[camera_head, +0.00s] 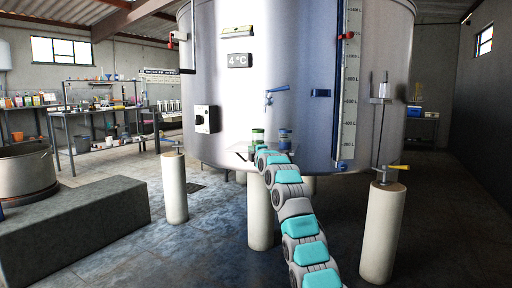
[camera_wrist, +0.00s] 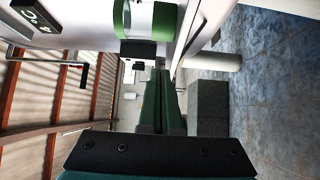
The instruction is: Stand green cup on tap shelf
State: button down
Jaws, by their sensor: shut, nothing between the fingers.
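The green cup (camera_head: 257,136) stands upright at the front of the big tank, under the tap (camera_head: 270,97). It also shows at the top of the wrist view (camera_wrist: 165,20), with green bands and a pale middle. Its base appears to meet a thin pale shelf (camera_wrist: 192,38); in the head view that shelf (camera_head: 290,154) is partly hidden by my arm. My gripper (camera_wrist: 158,72) is shut and empty, with the cup beside its fingers and not between them. In the head view, the gripper tip is hard to make out by the cup.
A vertical level gauge (camera_head: 347,90) runs down the tank front. Pale posts (camera_head: 384,235) stand on the floor, and a grey block (camera_head: 75,230) lies at left. Open floor lies between them.

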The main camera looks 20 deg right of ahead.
aim_at(258, 139)
jog(key=shift+w+d+p, duration=1.65)
jog(key=shift+w+p, duration=0.15)
jog(key=shift+p, duration=0.05)
jog(key=shift+r, duration=0.1)
jog(key=w+d+p, duration=0.1)
jog(key=p, duration=0.2)
jog(key=shift+r, duration=0.3)
jog(key=shift+w+d+p, duration=0.45)
jog(key=shift+p, duration=0.75)
jog(key=shift+w+d+f+p, duration=0.2)
jog(key=shift+d+f+p, duration=0.15)
jog(key=shift+p, duration=0.1)
